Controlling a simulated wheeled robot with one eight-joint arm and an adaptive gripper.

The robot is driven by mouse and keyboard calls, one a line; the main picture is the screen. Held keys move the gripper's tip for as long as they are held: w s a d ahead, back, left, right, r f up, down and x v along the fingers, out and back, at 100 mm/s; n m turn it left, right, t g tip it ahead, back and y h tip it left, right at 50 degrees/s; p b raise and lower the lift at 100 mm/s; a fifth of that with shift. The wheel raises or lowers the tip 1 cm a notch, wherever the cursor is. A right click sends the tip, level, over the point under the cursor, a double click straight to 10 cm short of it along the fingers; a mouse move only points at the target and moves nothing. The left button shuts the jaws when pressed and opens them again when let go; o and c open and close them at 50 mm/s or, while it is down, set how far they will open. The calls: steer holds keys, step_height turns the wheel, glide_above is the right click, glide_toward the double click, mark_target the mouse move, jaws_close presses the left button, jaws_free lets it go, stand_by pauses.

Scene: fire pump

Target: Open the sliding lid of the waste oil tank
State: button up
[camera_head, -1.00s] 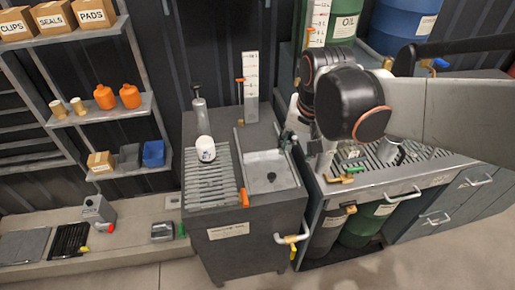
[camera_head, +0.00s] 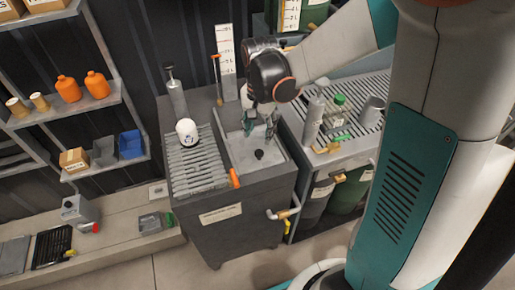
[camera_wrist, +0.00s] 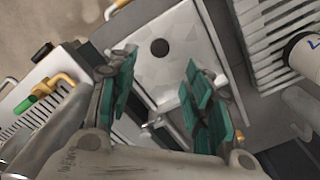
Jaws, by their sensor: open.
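The waste oil tank is the dark grey cabinet (camera_head: 240,222) with a pale label on its front. Its top has a light grey, framed rectangular panel (camera_head: 245,162) with a dark round spot (camera_head: 258,155); I cannot tell for sure whether this is the lid with a knob or a basin. The wrist view shows the same panel (camera_wrist: 180,65) and spot (camera_wrist: 159,47). My gripper (camera_head: 259,127) is over the panel's back part, pointing down, teal fingers apart. In the wrist view my gripper (camera_wrist: 160,98) is open and empty, with the spot beyond the fingertips.
A ribbed rack (camera_head: 195,165) with a white can (camera_head: 187,133) lies left of the panel. An orange handle (camera_head: 235,178) is at the front edge. A slatted bench (camera_head: 362,100) with bottles stands right. A gauge board (camera_head: 226,50) stands behind.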

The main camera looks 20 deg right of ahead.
mark_target(259, 151)
step_height(259, 151, down, 9)
steer(key=b, duration=0.2)
steer(key=shift+b, duration=0.4)
jaws_close()
steer(key=shift+w, duration=0.1)
